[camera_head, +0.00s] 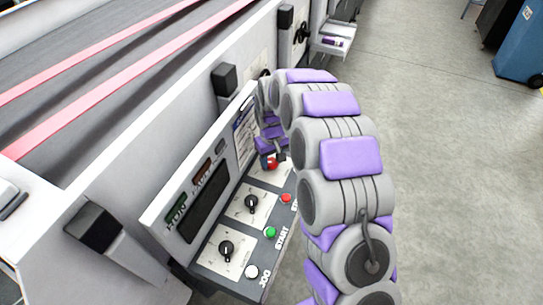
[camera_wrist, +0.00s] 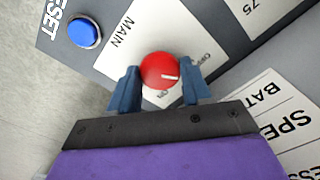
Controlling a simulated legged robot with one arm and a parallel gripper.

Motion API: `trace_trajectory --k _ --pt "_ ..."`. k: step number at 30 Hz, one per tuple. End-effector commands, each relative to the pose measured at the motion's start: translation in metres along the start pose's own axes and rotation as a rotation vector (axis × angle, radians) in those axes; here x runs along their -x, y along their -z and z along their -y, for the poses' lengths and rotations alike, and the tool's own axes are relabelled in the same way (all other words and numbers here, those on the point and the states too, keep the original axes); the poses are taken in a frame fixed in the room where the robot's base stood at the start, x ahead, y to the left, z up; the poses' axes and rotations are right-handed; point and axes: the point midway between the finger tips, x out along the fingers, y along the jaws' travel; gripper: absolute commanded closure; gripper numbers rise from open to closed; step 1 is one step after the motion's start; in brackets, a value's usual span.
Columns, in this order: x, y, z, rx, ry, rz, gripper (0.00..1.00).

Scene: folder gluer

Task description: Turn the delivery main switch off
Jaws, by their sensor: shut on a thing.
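The main switch is a round red knob (camera_wrist: 159,70) with a short white mark pointing right, on a white plate (camera_wrist: 165,25) lettered MAIN in the wrist view. My gripper (camera_wrist: 160,84) has its two blue-grey fingers on either side of the knob and is shut on it. Smaller lettering beside the knob is partly covered and hard to read.
Near the knob are a blue RESET button (camera_wrist: 84,32) and a plate lettered SPE (camera_wrist: 290,120). Nearer on the panel are black knobs (camera_head: 252,203) (camera_head: 227,248), a red button (camera_head: 286,198), a green START button (camera_head: 270,232) and a white JOG button (camera_head: 252,271). Open floor (camera_head: 450,170) lies right.

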Motion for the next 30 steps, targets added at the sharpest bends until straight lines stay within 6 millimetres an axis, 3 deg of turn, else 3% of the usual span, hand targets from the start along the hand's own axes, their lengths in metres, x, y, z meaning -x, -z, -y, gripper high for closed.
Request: trace_trajectory --k 12,30 --pt "0.0028 0.0030 -0.0004 0.240 -0.004 -0.010 0.82" --pt "0.0022 0.0032 -0.0006 0.294 -0.004 -0.010 0.82"
